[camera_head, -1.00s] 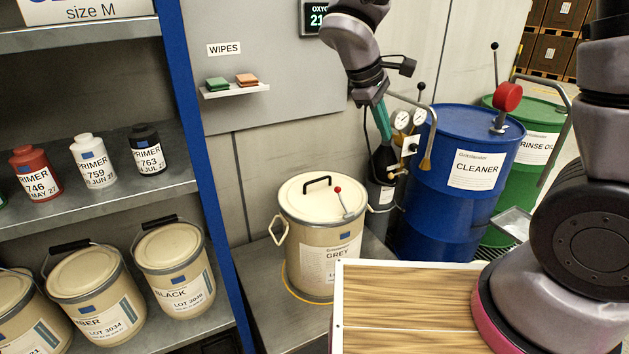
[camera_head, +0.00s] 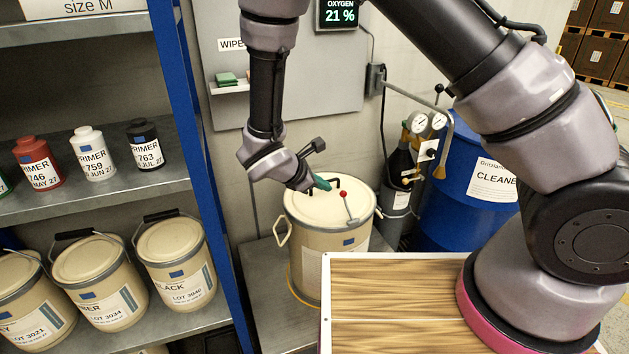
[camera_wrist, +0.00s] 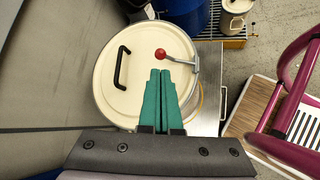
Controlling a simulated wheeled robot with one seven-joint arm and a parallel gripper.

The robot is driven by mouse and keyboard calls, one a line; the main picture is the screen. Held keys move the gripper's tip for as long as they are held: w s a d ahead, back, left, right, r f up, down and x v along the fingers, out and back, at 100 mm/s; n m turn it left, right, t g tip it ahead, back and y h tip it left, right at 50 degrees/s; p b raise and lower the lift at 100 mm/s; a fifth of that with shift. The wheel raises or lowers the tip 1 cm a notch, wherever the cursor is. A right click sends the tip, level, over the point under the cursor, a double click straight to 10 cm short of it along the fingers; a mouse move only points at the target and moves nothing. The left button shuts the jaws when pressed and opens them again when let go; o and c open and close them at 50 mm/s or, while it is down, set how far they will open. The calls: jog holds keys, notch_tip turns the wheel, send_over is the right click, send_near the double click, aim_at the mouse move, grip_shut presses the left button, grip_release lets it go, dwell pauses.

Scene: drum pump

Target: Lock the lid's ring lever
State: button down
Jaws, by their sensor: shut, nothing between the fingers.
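The lid also shows in the wrist view (camera_wrist: 112,95), with a black handle (camera_wrist: 121,66). The ring lever (camera_head: 348,209) is a thin metal arm with a red knob (camera_wrist: 160,54), at the lid's rim; its metal part (camera_wrist: 182,62) reaches the rim. My gripper (camera_wrist: 161,72) is shut and empty, with green fingers. In the wrist view its tips appear just below the red knob; whether they touch the lever I cannot tell. In the head view the fingers (camera_head: 322,183) are above the lid.
A blue shelf post (camera_head: 205,170) and a shelf of cans stand at the left. Gas gauges (camera_head: 428,122) and a blue cleaner drum (camera_head: 470,165) are behind to the right. A wooden-topped surface (camera_head: 390,300) is in front.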

aim_at(341, 193)
jog(key=x, duration=0.7)
dwell(0.3)
jog(key=shift+w+a+f+n+g+h, duration=0.15)
jog(key=shift+w+f+n+g+h, duration=0.1)
jog(key=shift+w+f+g, duration=0.2)
jog(key=shift+w+a+f+n+g+h, duration=0.15)
jog(key=shift+w+a+f+n+g, duration=0.15)
jog(key=shift+g, duration=0.25)
jog(key=shift+w+a+f, duration=0.15)
jog(key=shift+w+f, duration=0.25)
jog(key=shift+f, duration=0.15)
jog(key=shift+w+a+f, duration=0.15)
jog(key=shift+w+f, duration=0.25)
jog(key=shift+f, duration=0.2)
jog(key=shift+f, duration=0.1)
